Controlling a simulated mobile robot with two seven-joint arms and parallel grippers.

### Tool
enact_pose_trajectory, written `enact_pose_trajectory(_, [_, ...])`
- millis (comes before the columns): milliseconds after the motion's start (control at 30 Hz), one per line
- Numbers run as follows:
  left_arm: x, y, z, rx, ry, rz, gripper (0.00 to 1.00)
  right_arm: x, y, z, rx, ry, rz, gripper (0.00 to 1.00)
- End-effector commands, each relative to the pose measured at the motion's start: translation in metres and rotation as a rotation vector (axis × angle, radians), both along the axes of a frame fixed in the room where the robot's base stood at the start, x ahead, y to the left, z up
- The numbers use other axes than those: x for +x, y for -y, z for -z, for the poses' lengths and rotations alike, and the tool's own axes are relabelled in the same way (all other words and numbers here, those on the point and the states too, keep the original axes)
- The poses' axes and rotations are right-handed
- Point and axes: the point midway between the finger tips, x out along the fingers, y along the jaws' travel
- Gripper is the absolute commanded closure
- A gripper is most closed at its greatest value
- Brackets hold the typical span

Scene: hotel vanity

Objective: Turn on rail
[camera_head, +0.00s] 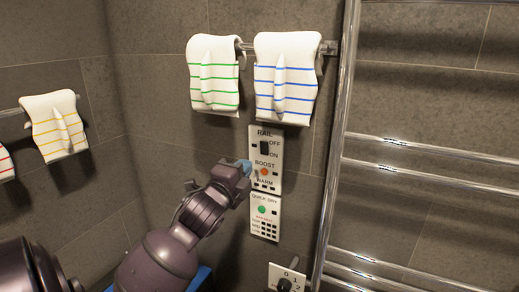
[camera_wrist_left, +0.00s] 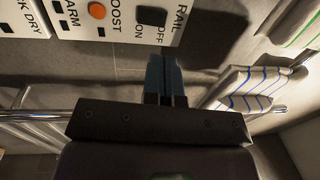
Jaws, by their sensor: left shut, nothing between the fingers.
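The white RAIL panel (camera_head: 276,184) is on the tiled wall, with a dark rocker switch (camera_head: 264,148) beside the words OFF and ON. An orange BOOST button (camera_head: 265,171) is below the switch. The switch also shows in the left wrist view (camera_wrist_left: 152,15), turned sideways; I cannot tell which way it is set. My left gripper (camera_head: 245,167) is shut and empty, its blue fingertips over the panel's left edge near BOOST. In the left wrist view the fingers (camera_wrist_left: 165,72) point toward the panel's edge near the switch. I cannot tell if they touch. My right gripper is not in view.
A QUICK DRY panel (camera_head: 265,216) with a green button is below, and a dial panel (camera_head: 287,280) lower still. A chrome rail rack (camera_head: 335,150) stands to the right. Striped towels (camera_head: 285,78) hang above, and more at the left (camera_head: 56,125).

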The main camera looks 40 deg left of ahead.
Motion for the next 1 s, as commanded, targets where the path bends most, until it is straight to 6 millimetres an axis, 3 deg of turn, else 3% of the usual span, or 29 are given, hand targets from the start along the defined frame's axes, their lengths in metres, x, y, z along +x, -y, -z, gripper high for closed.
enact_pose_trajectory(300, [0.054, -0.017, -0.008, -0.003, 0.002, 0.000, 1.00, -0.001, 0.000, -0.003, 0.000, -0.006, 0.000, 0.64])
enact_pose_trajectory(500, [0.077, -0.024, -0.010, -0.002, 0.001, -0.001, 1.00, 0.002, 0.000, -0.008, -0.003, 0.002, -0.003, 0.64])
enact_pose_trajectory(1000, [0.087, -0.027, -0.011, -0.001, 0.000, 0.000, 1.00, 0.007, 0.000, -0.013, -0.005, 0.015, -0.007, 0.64])
